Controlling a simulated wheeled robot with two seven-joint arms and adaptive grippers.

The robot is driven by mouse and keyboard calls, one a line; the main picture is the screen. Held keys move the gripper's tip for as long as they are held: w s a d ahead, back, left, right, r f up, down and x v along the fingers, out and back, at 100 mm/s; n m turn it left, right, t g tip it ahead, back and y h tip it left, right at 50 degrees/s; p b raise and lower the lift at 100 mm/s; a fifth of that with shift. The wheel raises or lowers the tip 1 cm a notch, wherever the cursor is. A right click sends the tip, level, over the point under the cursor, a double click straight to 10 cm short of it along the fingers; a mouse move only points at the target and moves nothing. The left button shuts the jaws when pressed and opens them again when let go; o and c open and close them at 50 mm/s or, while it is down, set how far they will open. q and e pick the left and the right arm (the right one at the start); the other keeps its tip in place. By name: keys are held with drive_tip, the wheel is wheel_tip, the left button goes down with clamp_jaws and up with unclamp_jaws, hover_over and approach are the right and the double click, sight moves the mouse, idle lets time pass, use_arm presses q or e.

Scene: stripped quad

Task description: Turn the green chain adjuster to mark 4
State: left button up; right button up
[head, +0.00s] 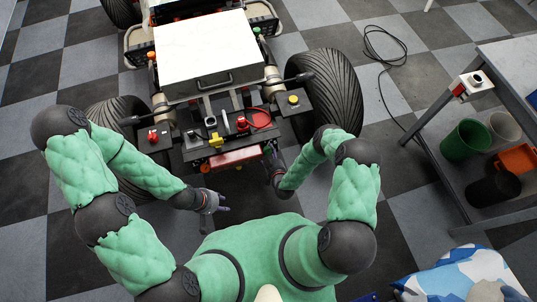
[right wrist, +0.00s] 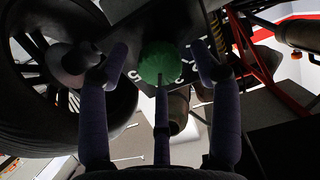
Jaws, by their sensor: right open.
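The green chain adjuster (right wrist: 160,62) is a round, ribbed knob in the right wrist view. It sits on a dark plate with white marks (right wrist: 133,75), which are partly hidden and too small to read surely. My right gripper (right wrist: 160,70) is open, with its fingers on both sides of the knob and one below it. I cannot tell whether any finger touches it. In the head view my right gripper (head: 276,172) is low at the front of the quad, and the adjuster is hidden there. My left gripper (head: 218,201) is empty in front of the quad, its fingers apart.
The stripped quad (head: 207,55) has a white top panel, a yellow knob (head: 293,99), a red knob (head: 153,135) and a yellow part (head: 215,140). Its black tyre (head: 335,85) stands close by my right arm. A bench (head: 510,60) with bins is at the right. A black cable (head: 384,45) lies on the floor.

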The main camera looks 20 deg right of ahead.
drive_tip(key=shift+w, duration=0.3)
drive_tip(key=c, duration=1.1)
drive_tip(key=shift+c, duration=0.2)
drive_tip(key=shift+m, duration=0.4)
drive_tip(key=o, duration=1.1)
drive_tip(key=shift+o, duration=0.2)
